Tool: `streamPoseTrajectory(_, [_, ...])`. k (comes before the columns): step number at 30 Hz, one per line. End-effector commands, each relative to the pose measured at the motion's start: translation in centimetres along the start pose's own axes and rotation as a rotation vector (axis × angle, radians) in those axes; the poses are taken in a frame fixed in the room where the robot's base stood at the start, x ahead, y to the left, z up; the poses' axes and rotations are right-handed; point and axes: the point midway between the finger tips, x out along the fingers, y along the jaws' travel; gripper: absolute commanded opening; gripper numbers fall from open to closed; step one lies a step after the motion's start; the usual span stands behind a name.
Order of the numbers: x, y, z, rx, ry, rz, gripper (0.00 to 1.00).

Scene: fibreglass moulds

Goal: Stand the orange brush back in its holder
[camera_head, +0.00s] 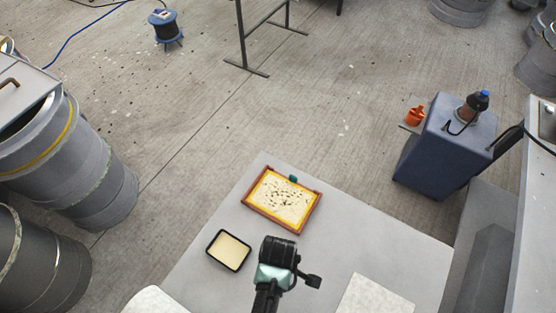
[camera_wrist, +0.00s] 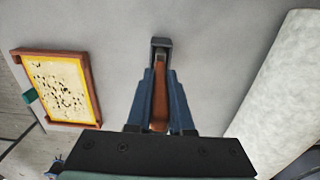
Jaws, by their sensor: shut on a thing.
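My gripper (camera_wrist: 160,78) is in the wrist view, its blue fingers closed on both sides of an orange-brown handle, which I take to be the orange brush (camera_wrist: 160,112). The handle runs lengthwise between the fingers. A dark grey U-shaped piece (camera_wrist: 160,42) shows just past the fingertips; I cannot tell whether it is the holder or part of the brush. In the head view my wrist hides the fingers and the brush, above the light grey table (camera_head: 195,290). No holder can be clearly made out there.
A wooden-framed tray with speckled contents (camera_head: 280,198) and a black tray with cream contents (camera_head: 228,250) lie on the table. A pale sheet or roll (camera_head: 375,297) is at front right. A blue cabinet (camera_head: 440,150) stands beyond the table, with an orange object (camera_head: 414,116) beside it.

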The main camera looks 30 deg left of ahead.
Motion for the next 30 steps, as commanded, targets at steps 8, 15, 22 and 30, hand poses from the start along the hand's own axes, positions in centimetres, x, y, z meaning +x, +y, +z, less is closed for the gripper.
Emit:
streamPoseTrajectory(8, [0.0,0.0,0.0,0.000,0.000,0.000,0.48])
streamPoseTrajectory(15, [0.0,0.0,0.0,0.000,0.000,-0.001,0.54])
streamPoseTrajectory(22, [-0.7,0.0,0.0,0.000,0.000,0.000,0.54])
streamPoseTrajectory(30, [-5.2,0.1,0.0,0.000,0.001,0.003,0.54])
